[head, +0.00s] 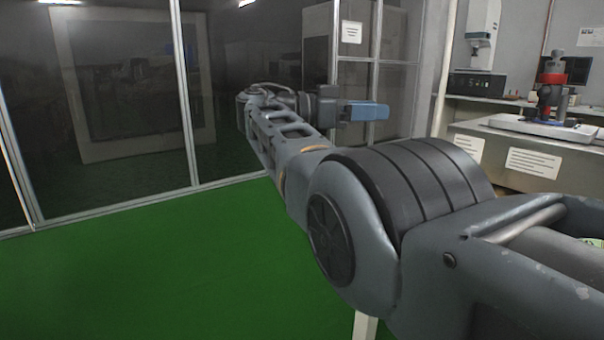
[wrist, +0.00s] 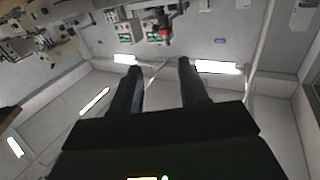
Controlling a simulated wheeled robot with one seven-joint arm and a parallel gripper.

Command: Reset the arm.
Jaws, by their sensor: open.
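My arm stretches from the lower right of the head view toward the glass partition, held well above the green floor. My gripper shows at the far end of the arm in the head view, partly hidden and seen side-on, with a blue part (head: 366,111) beside it. In the wrist view my gripper (wrist: 156,72) has its two dark fingers apart, with nothing between them. Beyond the fingers the wrist view shows ceiling lights (wrist: 217,67) and walls, and the picture looks tilted or upside down.
A glass partition (head: 120,90) with metal frames stands behind the arm. Green floor (head: 170,270) is clear at the lower left. At right, a bench (head: 478,127) bears a red and black device (head: 551,85) on a white tray (head: 520,125), with a grey machine (head: 483,40) behind.

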